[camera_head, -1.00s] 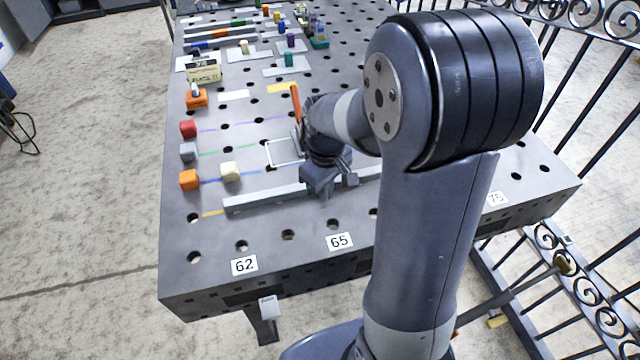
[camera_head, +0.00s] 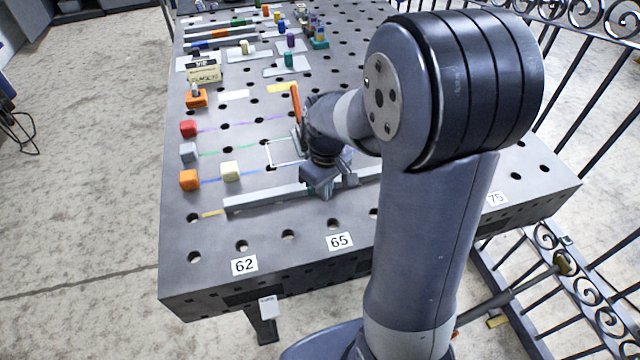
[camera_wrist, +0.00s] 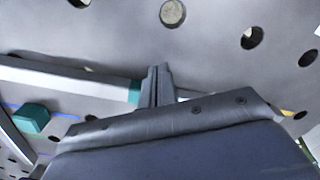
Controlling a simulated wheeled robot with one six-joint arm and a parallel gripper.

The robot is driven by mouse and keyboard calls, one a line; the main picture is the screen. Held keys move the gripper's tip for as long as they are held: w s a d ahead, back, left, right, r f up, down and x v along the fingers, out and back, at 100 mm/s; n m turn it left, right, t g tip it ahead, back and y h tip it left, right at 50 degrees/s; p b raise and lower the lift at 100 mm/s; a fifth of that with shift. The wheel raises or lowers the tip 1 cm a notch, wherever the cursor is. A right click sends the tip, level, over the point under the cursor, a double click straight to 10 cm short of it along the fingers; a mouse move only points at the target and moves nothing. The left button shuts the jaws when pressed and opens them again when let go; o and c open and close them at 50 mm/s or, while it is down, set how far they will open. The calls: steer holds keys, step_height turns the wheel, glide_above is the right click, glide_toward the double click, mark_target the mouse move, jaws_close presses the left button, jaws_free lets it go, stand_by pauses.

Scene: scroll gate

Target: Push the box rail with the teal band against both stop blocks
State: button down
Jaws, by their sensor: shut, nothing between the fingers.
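The box rail (camera_head: 265,198) is a long grey bar lying along the near part of the table. Its teal band (camera_wrist: 134,92) shows beside my fingers in the wrist view. My gripper (camera_wrist: 158,72) is shut and empty, pointing down at the rail by the band; whether it touches the rail is unclear. In the head view my gripper (camera_head: 322,192) covers part of the rail's middle, and my arm hides its right end. A cream block (camera_head: 230,171) stands behind the rail's left part, apart from it. A teal block (camera_wrist: 31,119) shows in the wrist view. I cannot tell which blocks are the stops.
A white outlined frame (camera_head: 283,153) is behind the rail. The near table strip is clear apart from number labels and holes.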

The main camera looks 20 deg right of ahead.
steer(key=shift+f+b, duration=0.65)
steer(key=shift+f, duration=0.25)
steer(key=shift+r+p, duration=0.2)
steer(key=shift+p, duration=0.1)
steer(key=shift+w, duration=0.1)
stand_by(0.5)
steer(key=shift+w+p, duration=1)
steer(key=shift+w, duration=3.35)
steer(key=shift+s, duration=0.1)
steer(key=shift+s, duration=1.15)
steer(key=shift+r, duration=0.15)
